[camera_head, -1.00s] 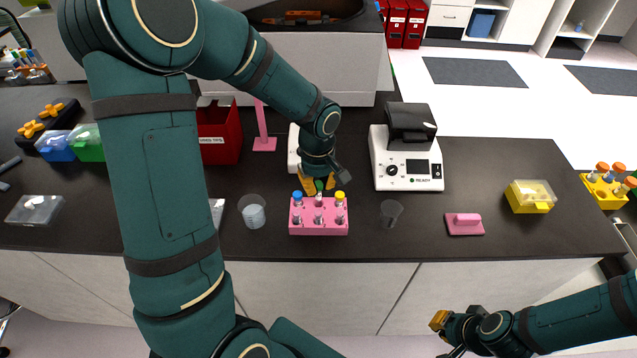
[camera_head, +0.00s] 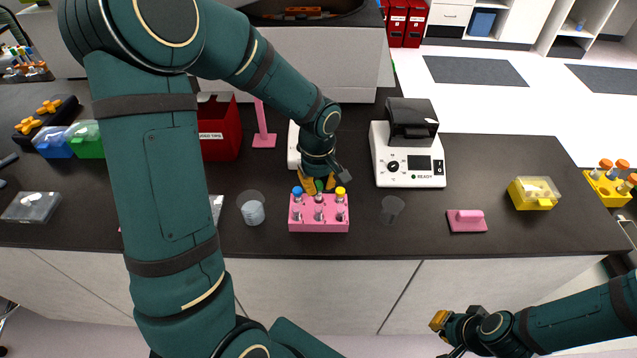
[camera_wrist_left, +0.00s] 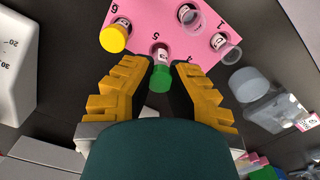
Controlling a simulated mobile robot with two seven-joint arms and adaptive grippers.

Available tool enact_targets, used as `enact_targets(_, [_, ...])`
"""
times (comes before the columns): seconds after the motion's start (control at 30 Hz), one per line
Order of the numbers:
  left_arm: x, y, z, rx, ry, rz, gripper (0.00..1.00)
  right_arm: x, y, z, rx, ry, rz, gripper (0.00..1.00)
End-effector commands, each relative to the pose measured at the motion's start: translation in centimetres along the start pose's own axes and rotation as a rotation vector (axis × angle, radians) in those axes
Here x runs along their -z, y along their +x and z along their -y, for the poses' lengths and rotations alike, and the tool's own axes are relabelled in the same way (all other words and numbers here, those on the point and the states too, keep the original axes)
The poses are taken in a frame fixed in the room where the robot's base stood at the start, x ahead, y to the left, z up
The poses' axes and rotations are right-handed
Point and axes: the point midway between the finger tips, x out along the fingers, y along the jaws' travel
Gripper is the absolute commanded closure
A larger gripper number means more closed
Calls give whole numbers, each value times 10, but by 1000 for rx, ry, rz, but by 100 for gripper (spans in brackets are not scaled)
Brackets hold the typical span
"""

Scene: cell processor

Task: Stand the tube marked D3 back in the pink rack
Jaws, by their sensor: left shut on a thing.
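The pink rack (camera_head: 319,226) stands on the dark bench, with numbered holes seen in the left wrist view (camera_wrist_left: 150,20). My left gripper (camera_head: 319,185) is at its far side, pointing down, its yellow fingers closed around a green-capped tube (camera_wrist_left: 160,78). This tube has a white label and its lower end is at the hole marked 5; I cannot read the label or tell how deep it sits. A blue-capped tube (camera_head: 297,191) and a yellow-capped tube (camera_head: 340,191) stand on either side. My right gripper (camera_head: 438,320) is low at the right, away from the rack.
A white instrument (camera_head: 408,170) is behind to the right. A pink block (camera_head: 467,221) and a yellow box (camera_head: 534,193) are farther right. A red box (camera_head: 218,130) is behind left.

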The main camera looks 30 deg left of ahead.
Motion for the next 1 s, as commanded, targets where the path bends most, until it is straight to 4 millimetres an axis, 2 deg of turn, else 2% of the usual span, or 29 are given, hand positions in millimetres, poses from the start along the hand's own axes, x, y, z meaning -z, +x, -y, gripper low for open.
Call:
enact_targets(0.27, [0, 16, 0, 0, 1, 0, 100, -2, 15, -6, 0, 0, 0, 100])
enact_targets(0.63, [0, 15, 0, 0, 1, 0, 100, -2, 14, -5, 0, 0, 0, 100])
enact_targets(1.0, [0, 23, 0, 0, 0, 0, 100, -3, 22, -8, 0, 0, 0, 100])
